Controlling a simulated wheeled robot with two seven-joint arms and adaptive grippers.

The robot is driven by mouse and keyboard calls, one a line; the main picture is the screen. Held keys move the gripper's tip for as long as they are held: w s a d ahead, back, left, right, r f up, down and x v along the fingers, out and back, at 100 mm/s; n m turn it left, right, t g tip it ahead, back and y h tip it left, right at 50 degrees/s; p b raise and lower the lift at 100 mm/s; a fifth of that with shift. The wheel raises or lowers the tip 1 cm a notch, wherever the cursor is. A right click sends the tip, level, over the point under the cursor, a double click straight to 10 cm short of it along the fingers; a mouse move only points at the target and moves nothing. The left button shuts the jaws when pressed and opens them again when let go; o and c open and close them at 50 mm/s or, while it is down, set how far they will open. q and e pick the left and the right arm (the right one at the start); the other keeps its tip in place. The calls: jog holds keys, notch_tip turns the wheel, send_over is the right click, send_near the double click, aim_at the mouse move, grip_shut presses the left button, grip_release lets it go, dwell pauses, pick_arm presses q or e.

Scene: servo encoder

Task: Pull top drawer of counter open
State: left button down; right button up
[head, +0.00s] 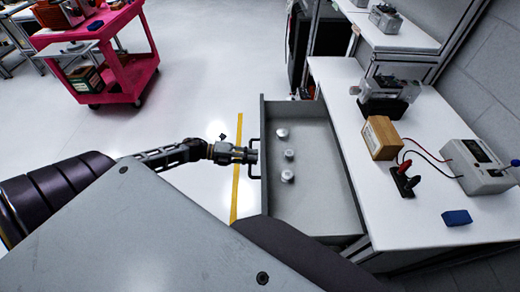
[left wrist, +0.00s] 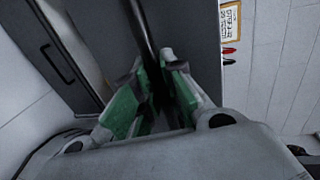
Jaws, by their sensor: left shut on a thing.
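The counter (head: 425,175) has a white top and stands on the right in the head view. Its top drawer (head: 310,200) is a grey tray pulled well out to the left, with its inside showing. My left gripper (head: 254,156) is at the outer face of the drawer front, shut on the dark bar handle (head: 256,172). In the left wrist view, the green-padded fingers of my left gripper (left wrist: 155,95) close around a dark bar (left wrist: 145,30), and the grip point is partly hidden. My right gripper is not in view.
Several small silvery pieces, one a round piece (head: 282,133), lie in the drawer. A pink cart (head: 125,55) stands at the back left.

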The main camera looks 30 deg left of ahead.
pick_arm(q)
jog(key=shift+v, duration=0.75)
jog(key=shift+f, duration=0.2)
jog(key=c, duration=1.5)
grip_release()
jog(key=v, duration=1.2)
